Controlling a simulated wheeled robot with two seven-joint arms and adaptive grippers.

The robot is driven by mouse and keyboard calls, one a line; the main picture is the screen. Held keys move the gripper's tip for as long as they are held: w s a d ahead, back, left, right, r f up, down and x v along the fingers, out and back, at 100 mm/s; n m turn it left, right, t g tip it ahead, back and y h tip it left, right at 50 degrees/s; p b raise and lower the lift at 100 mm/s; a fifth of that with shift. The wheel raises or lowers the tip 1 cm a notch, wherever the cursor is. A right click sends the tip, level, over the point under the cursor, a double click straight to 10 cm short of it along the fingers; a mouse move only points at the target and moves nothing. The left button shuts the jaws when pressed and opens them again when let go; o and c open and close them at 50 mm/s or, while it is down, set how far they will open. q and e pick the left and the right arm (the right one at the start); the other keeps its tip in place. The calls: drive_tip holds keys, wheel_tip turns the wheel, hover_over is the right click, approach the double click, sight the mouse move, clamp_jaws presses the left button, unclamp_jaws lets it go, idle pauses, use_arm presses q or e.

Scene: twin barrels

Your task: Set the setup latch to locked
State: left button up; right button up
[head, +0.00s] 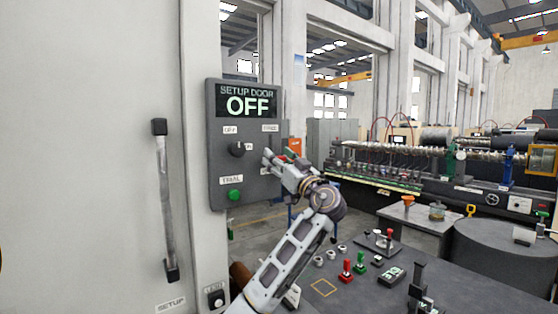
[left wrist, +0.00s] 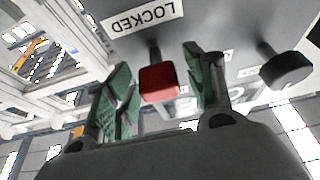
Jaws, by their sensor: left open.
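The setup latch shows in the left wrist view as a red block-shaped handle (left wrist: 158,82) on a dark stem, beside a white label reading LOCKED (left wrist: 143,17). I cannot tell its setting. My left gripper (left wrist: 160,80) is open, with green-padded fingers on either side of the red handle; whether they touch it is unclear. In the head view the left gripper (head: 272,161) is at the right side of the grey panel (head: 214,170), mostly hiding the latch. The panel's display (head: 248,104) reads SETUP DOOR OFF. My right gripper is not in view.
A black knob (head: 237,149) and a green button (head: 235,195) sit on the panel left of the gripper. A large white door with a vertical handle (head: 165,200) is at left. A dark table (head: 370,300) with several small controls stands below right.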

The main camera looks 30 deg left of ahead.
use_arm(q)
drive_tip(key=v, duration=1.2)
drive_tip(key=shift+w+f, duration=0.1)
idle(0.6)
